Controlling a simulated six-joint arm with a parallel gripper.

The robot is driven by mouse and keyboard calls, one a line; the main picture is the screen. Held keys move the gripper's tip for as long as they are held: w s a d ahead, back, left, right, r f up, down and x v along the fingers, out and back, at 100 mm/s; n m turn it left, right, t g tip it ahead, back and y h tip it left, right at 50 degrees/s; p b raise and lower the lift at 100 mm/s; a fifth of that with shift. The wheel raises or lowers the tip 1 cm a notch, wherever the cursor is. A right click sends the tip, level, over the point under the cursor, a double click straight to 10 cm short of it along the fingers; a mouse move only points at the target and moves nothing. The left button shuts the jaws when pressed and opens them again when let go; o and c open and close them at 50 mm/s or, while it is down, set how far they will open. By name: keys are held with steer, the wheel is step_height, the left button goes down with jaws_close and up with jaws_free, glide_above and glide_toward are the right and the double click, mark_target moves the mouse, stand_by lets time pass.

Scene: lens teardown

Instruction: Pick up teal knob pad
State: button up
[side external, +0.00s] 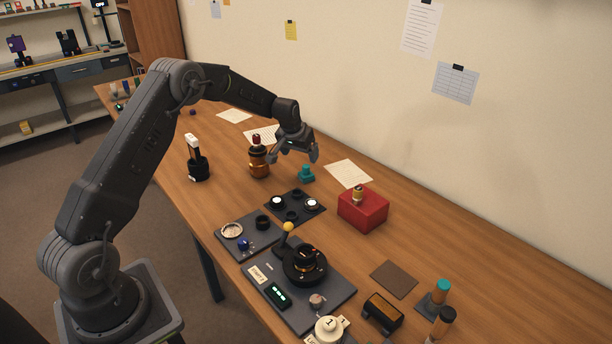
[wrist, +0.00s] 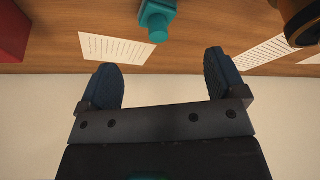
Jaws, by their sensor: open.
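The teal knob pad (side external: 306,174) stands on the wooden table, a small stepped teal piece with a round knob on top. In the wrist view the teal knob pad (wrist: 157,18) shows at the top centre, ahead of the fingertips and apart from them. My gripper (side external: 292,157) is open and empty, above and slightly left of the pad in the side view. Its two dark blue fingertips (wrist: 161,70) are spread wide in the wrist view, with nothing between them.
An amber bottle-like piece (side external: 259,161) stands close left of the gripper. A red box (side external: 363,209) with a small brass piece on top stands to the right. A dark tray (side external: 294,219) with round parts lies in front. Paper sheets (side external: 348,173) lie flat behind the pad.

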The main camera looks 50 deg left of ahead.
mark_target(306, 166)
steer(key=x, duration=1)
steer(key=shift+w+r, duration=0.1)
steer(key=shift+w, duration=0.05)
steer(key=c, duration=0.9)
